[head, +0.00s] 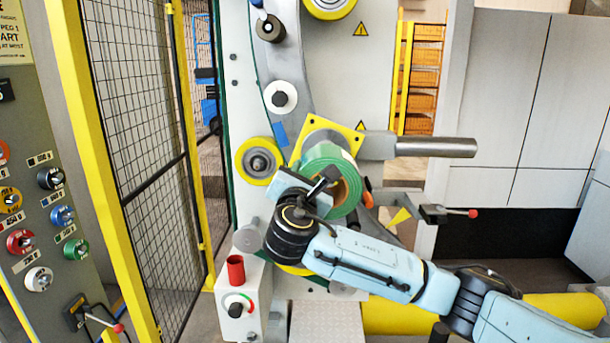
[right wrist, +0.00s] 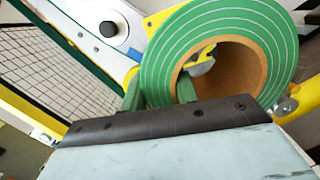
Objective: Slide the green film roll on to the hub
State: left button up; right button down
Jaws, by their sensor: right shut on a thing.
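The green film roll (head: 343,165) has a brown cardboard core and is in front of the machine, close to a square yellow plate (head: 347,130) and a grey round part behind it. My right gripper (head: 324,183) is shut on the roll's wall. In the right wrist view the roll (right wrist: 157,65) shows its ringed end face, with one finger in the core opening and one outside the rim. Through the core a small grey and yellow part shows. The hub is mostly hidden behind the roll; I cannot tell whether the roll touches it. My left gripper is out of view.
A grey bar (head: 435,147) sticks out right of the roll. A red-knobbed lever (head: 447,213) is below it. A yellow-rimmed roller (head: 259,161) is at left. A mesh fence (head: 140,130) and control panel are farther left.

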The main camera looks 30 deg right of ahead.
jog(key=shift+f+x, duration=0.2)
jog(key=shift+x, duration=3.5)
jog(key=shift+w+a+f+b+x, duration=0.1)
jog(key=shift+b+x, duration=0.05)
jog(key=shift+x, duration=0.8)
jog(key=shift+w+a+f+b+x, duration=0.1)
jog(key=shift+x, duration=0.85)
jog(key=shift+w+a+f+b+x, duration=0.1)
jog(key=shift+b+x, duration=0.05)
jog(key=shift+x, duration=0.8)
jog(key=c, duration=1.3)
grip_release()
jog(key=o, duration=0.3)
jog(key=shift+a, duration=0.1)
jog(key=shift+f, duration=0.2)
jog(key=b, duration=0.2)
send_near(308, 152)
jog(key=w+f, duration=0.2)
jog(key=w, duration=0.1)
jog(key=shift+d+f, duration=0.35)
jog(key=shift+d, duration=0.05)
